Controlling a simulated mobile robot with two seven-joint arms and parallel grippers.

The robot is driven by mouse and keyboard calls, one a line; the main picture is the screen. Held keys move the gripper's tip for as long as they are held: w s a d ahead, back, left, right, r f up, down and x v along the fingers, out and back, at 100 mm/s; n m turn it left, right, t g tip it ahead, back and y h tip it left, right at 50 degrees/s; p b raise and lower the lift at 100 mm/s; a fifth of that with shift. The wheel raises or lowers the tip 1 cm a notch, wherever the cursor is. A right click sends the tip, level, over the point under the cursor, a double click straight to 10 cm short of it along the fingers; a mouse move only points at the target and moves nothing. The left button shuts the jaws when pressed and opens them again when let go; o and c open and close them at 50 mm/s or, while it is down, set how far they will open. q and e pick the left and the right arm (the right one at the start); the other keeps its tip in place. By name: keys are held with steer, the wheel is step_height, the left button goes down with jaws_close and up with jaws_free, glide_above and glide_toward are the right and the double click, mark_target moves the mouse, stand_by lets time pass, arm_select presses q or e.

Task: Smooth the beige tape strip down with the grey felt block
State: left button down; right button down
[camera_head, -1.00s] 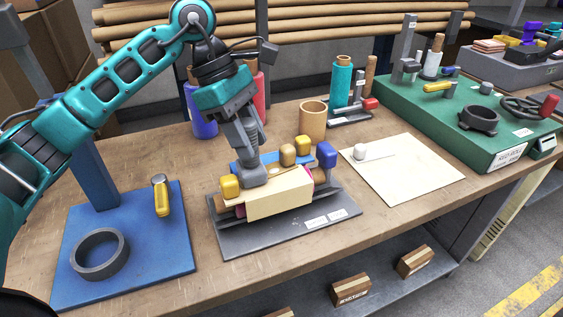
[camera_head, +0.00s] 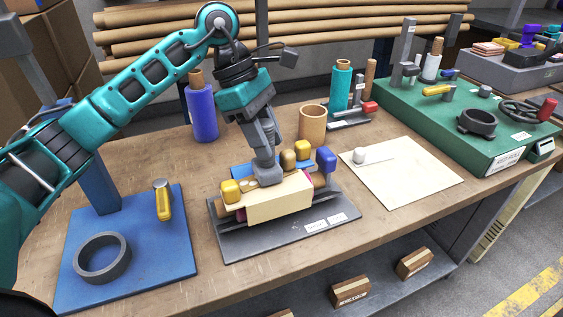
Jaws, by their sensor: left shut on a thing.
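My left gripper (camera_head: 265,155) is shut on the grey felt block (camera_head: 267,174) and points down. The block is at the top of a cream, wrapped bundle (camera_head: 280,201), near its back edge, and seems to touch it. The bundle lies across a dark grey fixture plate (camera_head: 238,246) with yellow and blue knobs around it. I cannot clearly tell the beige tape strip apart from the cream surface; the block and gripper may cover part of it. My right gripper is not in view.
A blue stand base (camera_head: 140,270) with a dark ring (camera_head: 102,258) and a yellow-handled tool (camera_head: 163,200) is at left. A tan cup (camera_head: 313,124) and purple roll (camera_head: 202,112) stand behind. A cream sheet (camera_head: 410,180) and green fixture (camera_head: 450,125) are at right.

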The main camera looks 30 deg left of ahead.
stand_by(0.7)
arm_select(q)
steer(key=shift+s+a+f+b, duration=0.15)
steer(key=shift+s+a+b, duration=0.15)
steer(key=shift+s, duration=0.05)
steer(key=shift+s+a+b, duration=0.25)
steer(key=shift+s+a, duration=0.1)
steer(key=shift+s, duration=0.25)
steer(key=shift+s+a+b, duration=0.25)
steer(key=shift+s+a, duration=0.05)
steer(key=shift+s, duration=0.25)
steer(key=shift+w, duration=0.1)
steer(key=shift+w+d+r+p, duration=0.2)
steer(key=shift+w+d+p, duration=0.15)
steer(key=shift+w, duration=0.1)
steer(key=shift+w+d+f, duration=0.1)
steer(key=shift+w+d, duration=0.5)
steer(key=shift+w, duration=0.35)
